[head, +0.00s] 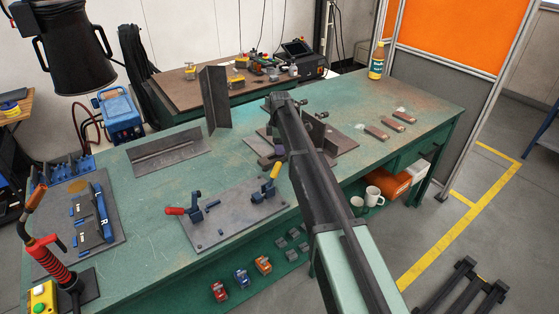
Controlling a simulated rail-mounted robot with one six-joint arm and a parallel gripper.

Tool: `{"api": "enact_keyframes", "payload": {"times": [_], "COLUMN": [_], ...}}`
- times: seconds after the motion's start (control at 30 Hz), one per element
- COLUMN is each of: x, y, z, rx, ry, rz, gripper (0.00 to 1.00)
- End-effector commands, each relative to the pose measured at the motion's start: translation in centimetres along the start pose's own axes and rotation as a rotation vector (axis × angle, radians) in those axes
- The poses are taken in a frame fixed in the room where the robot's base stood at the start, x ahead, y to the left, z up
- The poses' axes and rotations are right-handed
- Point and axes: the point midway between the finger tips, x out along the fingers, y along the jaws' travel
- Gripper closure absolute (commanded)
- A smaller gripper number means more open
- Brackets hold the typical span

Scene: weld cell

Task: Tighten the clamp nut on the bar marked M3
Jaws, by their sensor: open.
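My arm reaches in from the lower right, and its dark end with my gripper (283,99) is above the fixture plate (345,135) at the middle of the green bench. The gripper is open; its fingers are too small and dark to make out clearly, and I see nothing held. The plate carries an upright dark angle piece and small dark knobs (322,115), partly hidden behind my arm. I cannot tell whether a knob is a clamp nut. No M3 marking is readable in the head view, so I cannot pick out that bar.
A plate (235,222) with red-handled (188,210) and yellow-handled (268,185) clamps lies at the front. A tall dark angle (215,98) stands behind. Several small bars (377,132) lie at right near a yellow bottle (377,62). Bench (440,98) is clear at far right.

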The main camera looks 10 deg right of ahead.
Motion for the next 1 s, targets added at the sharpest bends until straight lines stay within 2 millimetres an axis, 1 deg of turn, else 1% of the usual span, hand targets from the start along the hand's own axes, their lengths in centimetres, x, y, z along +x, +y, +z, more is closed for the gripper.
{"api": "enact_keyframes", "payload": {"times": [0.03,0.07,0.13,0.37,0.6,0.7,1.0], "x": [1.65,1.86,2.04,1.71,1.71,1.72,1.72], "y": [0.0,0.0,0.0,0.0,0.0,0.0,-0.01], "z": [0.0,0.0,0.0,0.0,0.0,0.0,0.0], "rx": [0.0,0.0,0.0,0.001,0.001,0.001,0.035], "ry": [0.0,0.0,0.0,0.0,0.0,0.0,0.0], "rz": [0.0,0.0,0.0,0.0,0.0,0.0,0.0], "gripper": [0.42,0.42,0.42,0.42,0.79,0.91,0.91]}}
